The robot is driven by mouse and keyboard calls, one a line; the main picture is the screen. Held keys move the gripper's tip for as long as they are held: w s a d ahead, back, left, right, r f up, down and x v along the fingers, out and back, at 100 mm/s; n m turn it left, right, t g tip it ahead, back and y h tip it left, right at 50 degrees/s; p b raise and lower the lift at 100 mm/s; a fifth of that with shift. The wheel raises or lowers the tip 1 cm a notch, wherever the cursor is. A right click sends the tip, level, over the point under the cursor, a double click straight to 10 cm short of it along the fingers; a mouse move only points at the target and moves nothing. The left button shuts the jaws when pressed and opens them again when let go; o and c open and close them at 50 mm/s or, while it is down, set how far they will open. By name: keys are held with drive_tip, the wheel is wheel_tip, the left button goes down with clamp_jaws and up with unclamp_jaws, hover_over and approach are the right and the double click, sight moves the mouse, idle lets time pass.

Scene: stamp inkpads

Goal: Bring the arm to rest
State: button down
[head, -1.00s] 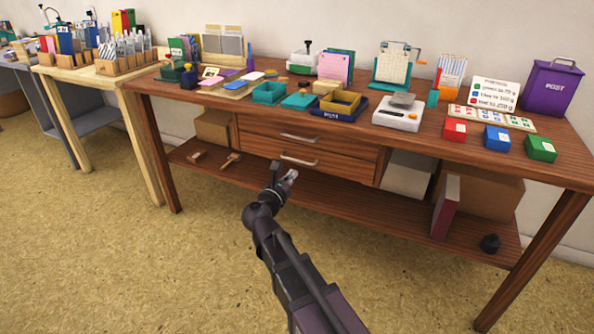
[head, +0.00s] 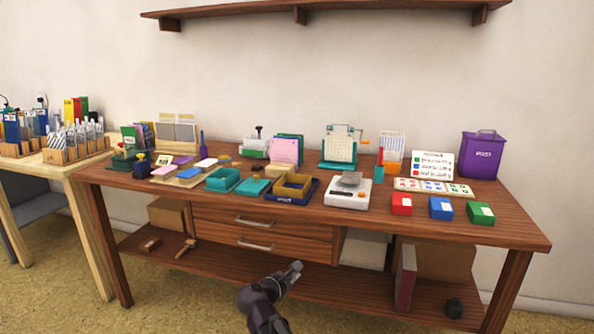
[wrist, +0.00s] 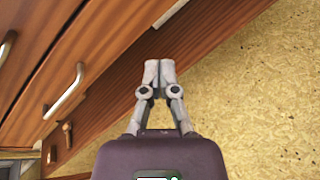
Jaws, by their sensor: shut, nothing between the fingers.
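My gripper (head: 294,268) is low in front of the wooden workbench (head: 520,226), in front of its drawers and lower shelf, in the head view. In the wrist view my gripper (wrist: 159,66) has its two fingertips together with nothing between them. It seems clear of the drawer fronts and of the shelf edge. Most of my arm is below the lower edge of the head view.
Two drawer handles (head: 255,221) stick out from the bench front. On the bench top are a scale (head: 348,197), red, blue and green inkpad boxes (head: 440,208), trays and a purple post box (head: 482,156). The speckled floor (wrist: 250,80) beside my gripper is clear.

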drive_tip(key=s+d+f+m+g+y+p, duration=0.1)
drive_tip(key=s+d+f+m+g+p, duration=0.15)
drive_tip(key=d+m, duration=0.4)
drive_tip(key=s+d+f+m+g+p, duration=0.1)
drive_tip(key=s+d+f+m+g, duration=0.15)
drive_tip(key=d+m+g, duration=0.35)
drive_tip(key=s+d+m+g+y+p, duration=0.35)
drive_tip(key=s+d+m+y, duration=0.25)
drive_tip(key=s+m, duration=0.55)
wheel_tip(320, 180, up, 38)
drive_tip(key=p, duration=3.7)
drive_tip(key=shift+f+p, duration=0.25)
drive_tip(key=shift+p, duration=0.15)
